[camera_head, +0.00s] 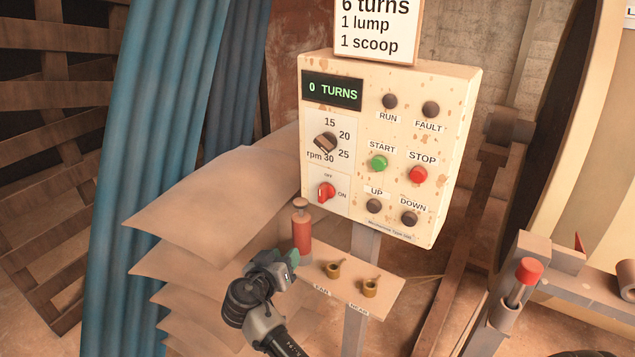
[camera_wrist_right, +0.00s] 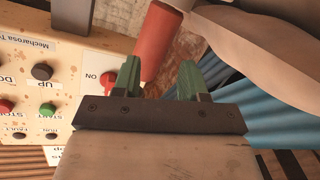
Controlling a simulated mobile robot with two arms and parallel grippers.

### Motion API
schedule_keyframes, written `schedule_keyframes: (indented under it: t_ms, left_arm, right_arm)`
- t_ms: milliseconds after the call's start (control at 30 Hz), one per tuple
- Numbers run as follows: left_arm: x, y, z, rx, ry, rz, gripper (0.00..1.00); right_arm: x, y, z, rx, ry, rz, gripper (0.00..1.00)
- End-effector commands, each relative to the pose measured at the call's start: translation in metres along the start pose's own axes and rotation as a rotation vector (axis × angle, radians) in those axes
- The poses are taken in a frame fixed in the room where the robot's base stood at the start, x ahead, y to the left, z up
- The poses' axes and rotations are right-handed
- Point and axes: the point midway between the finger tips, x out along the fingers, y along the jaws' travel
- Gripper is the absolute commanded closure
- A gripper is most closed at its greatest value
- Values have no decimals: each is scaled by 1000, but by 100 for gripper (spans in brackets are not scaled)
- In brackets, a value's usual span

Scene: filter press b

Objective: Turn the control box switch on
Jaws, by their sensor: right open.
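The control box (camera_head: 448,130) is a cream, rust-spotted panel on a post in the head view. Its switch (camera_head: 326,192) is a red rotary knob at the lower left, with OFF above and ON to the right. The knob's handle looks roughly upright, towards OFF. The switch also shows in the right wrist view (camera_wrist_right: 107,80), just left of the green fingers and partly hidden by one. My right gripper (camera_head: 288,259) is open and empty, below and left of the switch, apart from it in the head view. Its fingers also show in the wrist view (camera_wrist_right: 158,80). My left gripper is not in view.
A red cylinder (camera_head: 302,236) with a dark top stands close to my right gripper, below the switch. A small shelf (camera_head: 380,297) holds two brass cups (camera_head: 370,288). Stacked brown sheets (camera_head: 215,205) lie left of the box.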

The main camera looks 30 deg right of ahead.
Motion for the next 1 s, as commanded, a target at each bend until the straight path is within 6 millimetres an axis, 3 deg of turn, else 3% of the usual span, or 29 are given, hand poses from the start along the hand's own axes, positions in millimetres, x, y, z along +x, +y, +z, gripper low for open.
schedule_keyframes:
  t_ms: [33,100,233,367,800,1000]
  left_arm:
    - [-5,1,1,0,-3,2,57]
    - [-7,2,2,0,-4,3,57]
    - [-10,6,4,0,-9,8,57]
    - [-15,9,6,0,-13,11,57]
    - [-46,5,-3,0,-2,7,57]
    - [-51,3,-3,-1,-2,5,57]
  right_arm:
    - [-6,16,-40,95,49,65,57]
    - [-14,34,-75,202,99,140,57]
    - [-24,57,-109,320,152,220,57]
    - [-17,65,-118,347,166,242,57]
    - [58,85,-127,341,164,240,57]
    - [75,88,-127,342,162,237,57]
